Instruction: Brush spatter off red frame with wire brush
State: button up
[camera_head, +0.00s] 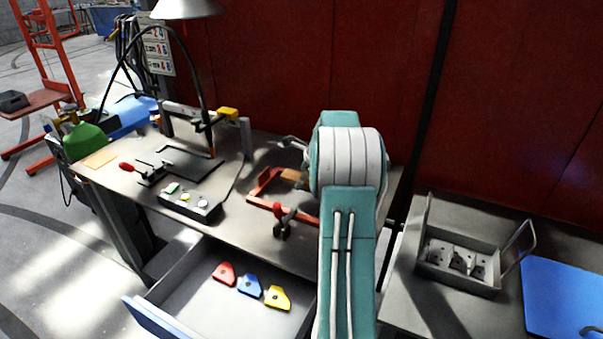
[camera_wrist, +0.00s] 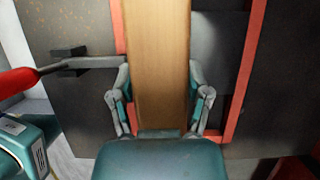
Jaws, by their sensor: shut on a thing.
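My gripper (camera_wrist: 160,98) is shut on the wire brush (camera_wrist: 158,45), whose broad wooden back fills the middle of the wrist view. The brush's bristles are hidden beneath it. The red frame (camera_wrist: 240,75) lies on the table under the brush, with a bar showing on each side. In the head view the frame (camera_head: 264,181) shows left of my arm, and a bit of the brush's wood (camera_head: 291,175) shows over it; my gripper is hidden there. I cannot make out spatter on the frame or whether the bristles touch it.
A red-handled clamp (camera_head: 281,222) stands at the frame's near side; its handle (camera_wrist: 18,82) is left in the wrist view. A control box (camera_head: 190,203) sits left on the table (camera_head: 240,225). An open drawer (camera_head: 205,305) holds red, blue and yellow pieces. A grey tray (camera_head: 460,278) stands right.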

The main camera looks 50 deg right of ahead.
jog(key=shift+r, duration=1.05)
